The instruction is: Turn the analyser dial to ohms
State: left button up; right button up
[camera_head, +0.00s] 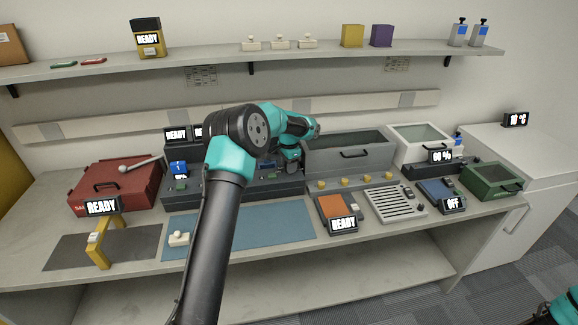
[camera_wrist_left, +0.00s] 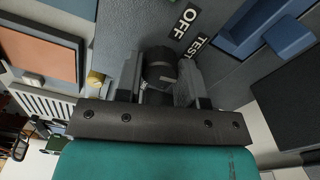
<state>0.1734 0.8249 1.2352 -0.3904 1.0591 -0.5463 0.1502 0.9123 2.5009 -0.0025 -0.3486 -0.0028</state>
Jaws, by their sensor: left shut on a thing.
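A black round dial (camera_wrist_left: 160,68) sits on a dark grey panel (camera_wrist_left: 115,35) in the left wrist view. White-on-black labels reading OFF (camera_wrist_left: 187,20) and TEST (camera_wrist_left: 199,47) stand beside it. My left gripper (camera_wrist_left: 160,82) has its two fingers closed on either side of the dial. In the head view my left gripper (camera_head: 291,164) reaches down to the dark console at the back of the bench, and the dial is hidden there. No ohms label is readable. My right gripper is out of view; only a teal piece of my right arm shows at the lower right corner.
An orange-faced device (camera_head: 337,206) with a READY display and a slatted white unit (camera_head: 396,203) stand right of the blue mat (camera_head: 270,228). A red case (camera_head: 115,187) is at the left. A grey bin (camera_head: 350,158) stands close right of my left gripper. My left arm crosses the mat.

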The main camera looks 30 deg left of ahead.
pick_arm(q)
jog(key=shift+m, duration=0.6)
jog(key=o, duration=0.9)
jog(key=shift+r, duration=0.15)
notch_tip(320, 180, up, 17)
jog(key=shift+r, duration=0.1)
dwell(0.5)
